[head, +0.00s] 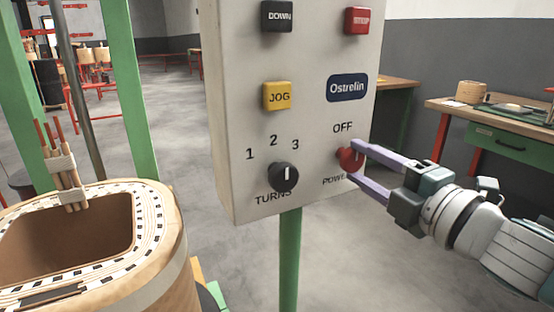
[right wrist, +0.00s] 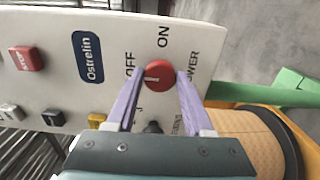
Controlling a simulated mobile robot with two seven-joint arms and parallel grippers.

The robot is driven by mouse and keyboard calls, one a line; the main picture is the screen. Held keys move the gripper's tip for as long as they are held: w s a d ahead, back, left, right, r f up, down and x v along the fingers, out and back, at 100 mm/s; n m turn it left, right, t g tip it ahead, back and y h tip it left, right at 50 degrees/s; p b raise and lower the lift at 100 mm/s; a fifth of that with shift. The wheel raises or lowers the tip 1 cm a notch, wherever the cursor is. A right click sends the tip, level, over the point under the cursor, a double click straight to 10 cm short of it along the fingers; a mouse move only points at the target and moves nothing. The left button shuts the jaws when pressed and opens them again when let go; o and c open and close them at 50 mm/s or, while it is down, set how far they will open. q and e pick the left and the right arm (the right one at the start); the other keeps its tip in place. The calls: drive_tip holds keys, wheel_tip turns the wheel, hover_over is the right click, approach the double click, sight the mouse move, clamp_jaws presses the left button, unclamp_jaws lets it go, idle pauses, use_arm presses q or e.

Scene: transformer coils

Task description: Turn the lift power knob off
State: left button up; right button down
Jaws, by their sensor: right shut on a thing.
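The red power knob (head: 347,160) is on the lower right of the light control box (head: 235,140), below the OFF label and above the POWER label. My right gripper (head: 354,162) reaches in from the right, its purple fingers shut on the knob from above and below. In the right wrist view the red knob (right wrist: 158,76) sits between the two fingertips of my gripper (right wrist: 160,77). Its white mark points left, to the side where OFF is printed; ON is printed above it in that view. In the head view ON is hidden behind the fingers. My left gripper is out of view.
The black turns knob (head: 284,177), yellow JOG button (head: 277,96), black DOWN button (head: 277,16) and red STOP button (head: 358,20) share the panel. A green workbench (head: 505,148) stands at right.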

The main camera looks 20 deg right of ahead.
drive_tip(key=shift+c, duration=1.4)
unclamp_jaws()
drive_tip(key=s, duration=1)
drive_tip(key=shift+d, duration=0.4)
